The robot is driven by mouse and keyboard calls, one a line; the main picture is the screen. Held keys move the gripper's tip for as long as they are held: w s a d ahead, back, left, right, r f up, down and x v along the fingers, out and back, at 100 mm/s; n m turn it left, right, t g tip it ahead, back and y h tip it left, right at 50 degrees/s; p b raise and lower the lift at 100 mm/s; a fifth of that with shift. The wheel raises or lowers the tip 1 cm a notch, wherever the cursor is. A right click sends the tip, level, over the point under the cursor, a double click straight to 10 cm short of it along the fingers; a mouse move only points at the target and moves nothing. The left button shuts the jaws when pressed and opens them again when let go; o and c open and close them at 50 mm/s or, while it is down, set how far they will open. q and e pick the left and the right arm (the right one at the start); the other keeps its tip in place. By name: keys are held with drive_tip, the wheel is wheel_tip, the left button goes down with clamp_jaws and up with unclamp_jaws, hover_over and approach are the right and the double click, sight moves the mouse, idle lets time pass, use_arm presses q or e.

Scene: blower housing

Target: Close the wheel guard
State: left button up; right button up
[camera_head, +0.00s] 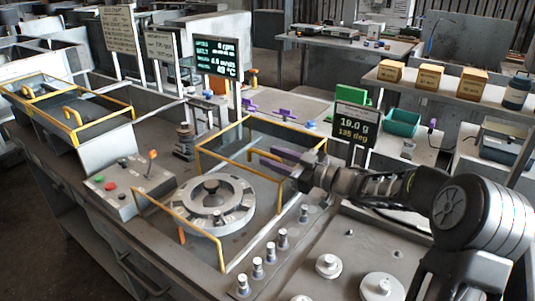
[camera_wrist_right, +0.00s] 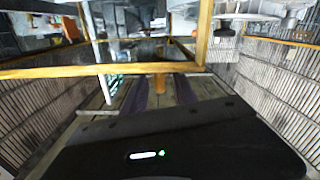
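The wheel guard (camera_head: 222,167) is a clear cover in a yellow frame, standing raised over the far side of the round wheel (camera_head: 215,200). The wheel is grey with a dark hub and lies uncovered from above. My left gripper is not in view.
A control box (camera_head: 130,187) with buttons and a lever stands left of the wheel. Several metal pegs (camera_head: 270,252) line the bench to its right. A display (camera_head: 354,122) stands behind my right arm, and another screen (camera_head: 216,58) stands behind the guard.

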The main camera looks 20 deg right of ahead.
sight(262, 152)
drive_tip(key=shift+x, duration=1.2)
clamp_jaws()
idle(0.6)
